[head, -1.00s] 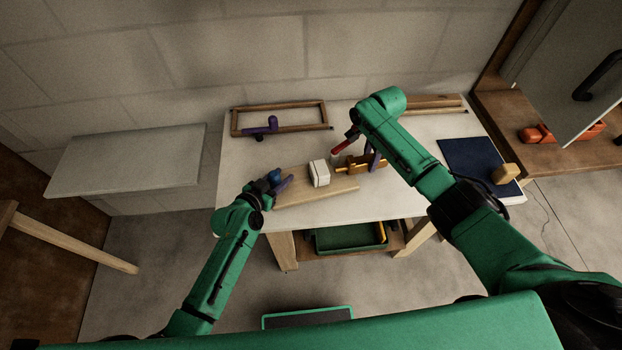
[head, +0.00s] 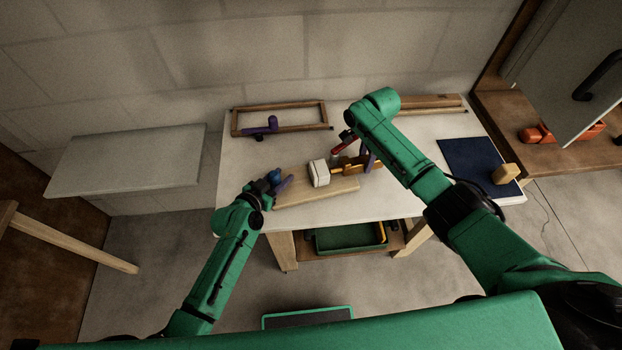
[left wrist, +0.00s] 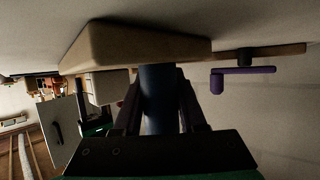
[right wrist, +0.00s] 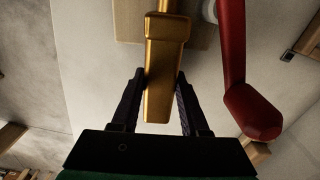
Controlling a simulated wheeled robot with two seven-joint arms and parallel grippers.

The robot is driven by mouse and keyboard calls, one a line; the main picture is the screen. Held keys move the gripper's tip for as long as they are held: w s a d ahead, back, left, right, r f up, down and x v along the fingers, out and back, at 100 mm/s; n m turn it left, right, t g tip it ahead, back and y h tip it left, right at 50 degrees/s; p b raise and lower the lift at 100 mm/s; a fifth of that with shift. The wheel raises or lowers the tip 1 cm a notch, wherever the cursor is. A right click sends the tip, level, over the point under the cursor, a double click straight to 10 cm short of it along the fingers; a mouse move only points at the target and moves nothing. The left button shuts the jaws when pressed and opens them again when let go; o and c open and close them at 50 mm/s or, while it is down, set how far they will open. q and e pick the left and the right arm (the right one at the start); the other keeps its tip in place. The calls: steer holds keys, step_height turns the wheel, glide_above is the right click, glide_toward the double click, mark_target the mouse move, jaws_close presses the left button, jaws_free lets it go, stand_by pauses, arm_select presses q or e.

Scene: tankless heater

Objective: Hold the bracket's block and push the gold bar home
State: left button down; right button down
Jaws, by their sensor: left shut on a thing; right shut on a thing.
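The bracket is a pale wooden board (head: 320,191) on the white table with a white block (head: 319,174) standing on it. My left gripper (head: 277,184) is shut on a blue cylindrical piece (left wrist: 159,98) at the board's left end. The left wrist view also shows the white block (left wrist: 108,87) beside the board. The gold bar (head: 347,166) lies to the right of the white block, its left end at or very near the block. My right gripper (right wrist: 161,95) is shut on the gold bar (right wrist: 163,60), one finger on each side. Contact between bar and block is unclear.
A red handle (right wrist: 246,100) stands close beside the gold bar and my right gripper. A wooden frame with a purple handle (head: 262,126) is behind the board. A navy mat (head: 470,160) with a yellowish block (head: 505,174) lies at the right.

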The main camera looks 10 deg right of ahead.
mark_target(350, 163)
arm_select(q)
steer(key=shift+s+f, duration=0.1)
arm_select(e)
steer(key=shift+s+a, duration=0.25)
steer(key=shift+a, duration=1.05)
steer(key=shift+s+a, duration=0.2)
steer(key=shift+a, duration=1.05)
stand_by(0.8)
steer(key=shift+c, duration=1.7)
jaws_free()
steer(key=shift+d, duration=0.1)
steer(key=shift+r, duration=0.15)
arm_select(q)
steer(key=shift+c, duration=1.9)
jaws_free()
arm_select(e)
step_height(350, 163, up, 12)
arm_select(q)
steer(key=shift+a, duration=0.1)
